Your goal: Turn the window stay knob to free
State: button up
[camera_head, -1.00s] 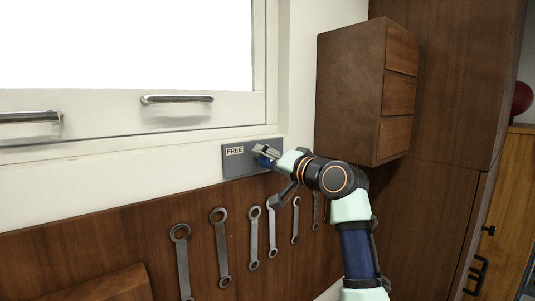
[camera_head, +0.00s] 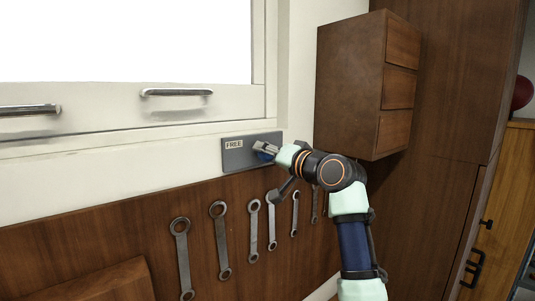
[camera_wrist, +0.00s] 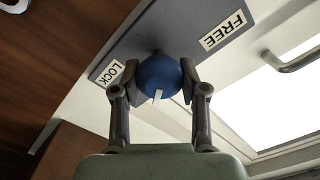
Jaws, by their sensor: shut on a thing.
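The blue stay knob (camera_wrist: 158,72) sits on a grey plate (camera_wrist: 135,40) below the window. It carries a white mark that faces the bottom of the wrist view. My gripper (camera_wrist: 157,80) has a finger on each side of the knob and is shut on it. The plate has a FREE label (camera_wrist: 222,30) at upper right and a LOCK label (camera_wrist: 112,73) at left in the wrist view. In the head view, FREE (camera_head: 234,145) shows at the left of the plate (camera_head: 245,160); my gripper (camera_head: 265,150) and arm hide the LOCK label and most of the knob.
Several wrenches (camera_head: 222,240) hang on the brown panel below the plate. A wooden drawer cabinet (camera_head: 350,90) is mounted close above and right of my arm. Window handles (camera_head: 177,92) are on the white frame at upper left.

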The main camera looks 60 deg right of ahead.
jog(key=n, duration=0.3)
jog(key=shift+n, duration=0.4)
jog(key=n, duration=0.3)
jog(key=shift+a+n, duration=0.1)
jog(key=shift+n, duration=0.3)
jog(key=n, duration=0.7)
jog(key=shift+w+a+b, duration=0.1)
jog(key=shift+b, duration=0.3)
jog(key=n, duration=0.3)
jog(key=shift+f+n, duration=0.1)
jog(key=shift+n, duration=0.3)
jog(key=n+b, duration=0.1)
jog(key=n, duration=0.2)
jog(key=shift+n, duration=0.3)
jog(key=n, duration=0.3)
jog(key=shift+f+n, duration=0.1)
jog(key=shift+n, duration=0.2)
jog(key=shift+n+b, duration=0.35)
jog(key=shift+n, duration=1.45)
